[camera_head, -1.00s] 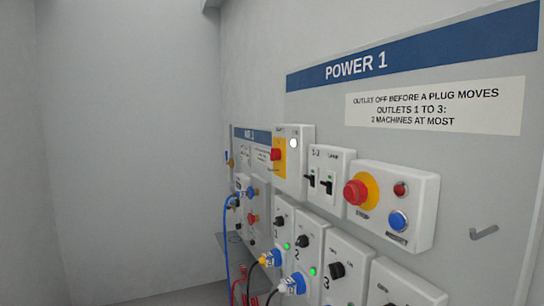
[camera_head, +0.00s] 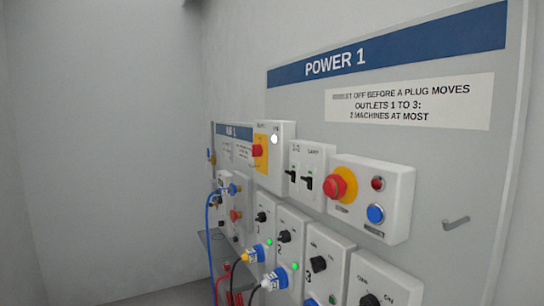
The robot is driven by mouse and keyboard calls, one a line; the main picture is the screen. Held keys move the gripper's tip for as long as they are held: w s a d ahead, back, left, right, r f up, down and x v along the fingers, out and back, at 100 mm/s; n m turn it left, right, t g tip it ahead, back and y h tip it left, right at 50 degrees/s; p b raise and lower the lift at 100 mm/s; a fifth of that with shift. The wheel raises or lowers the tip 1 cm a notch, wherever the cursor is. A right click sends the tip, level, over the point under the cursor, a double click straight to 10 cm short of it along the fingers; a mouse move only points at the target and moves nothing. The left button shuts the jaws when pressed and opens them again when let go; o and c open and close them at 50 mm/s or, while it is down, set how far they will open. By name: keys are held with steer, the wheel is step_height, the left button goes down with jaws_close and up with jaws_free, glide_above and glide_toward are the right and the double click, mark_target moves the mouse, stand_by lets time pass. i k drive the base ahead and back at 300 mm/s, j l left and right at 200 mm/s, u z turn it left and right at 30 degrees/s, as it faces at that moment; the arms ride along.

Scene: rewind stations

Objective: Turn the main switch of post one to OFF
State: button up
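The POWER 1 panel (camera_head: 450,150) fills the right half of the view, seen at an angle. At its upper left is a white box with a red knob on a yellow plate, which looks like the main switch (camera_head: 258,151). A round white lamp (camera_head: 274,139) on that box looks lit. The lettering on the box is too small to read, and I cannot tell the knob's position. My gripper is not in view.
Below are numbered outlets, two with blue plugs (camera_head: 276,279). A hook (camera_head: 456,222) sticks out at right. Open floor lies left.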

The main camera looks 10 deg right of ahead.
mark_target(256, 150)
steer(key=i+j, duration=0.9)
steer(key=i+l+z, duration=0.05)
steer(key=i, duration=0.05)
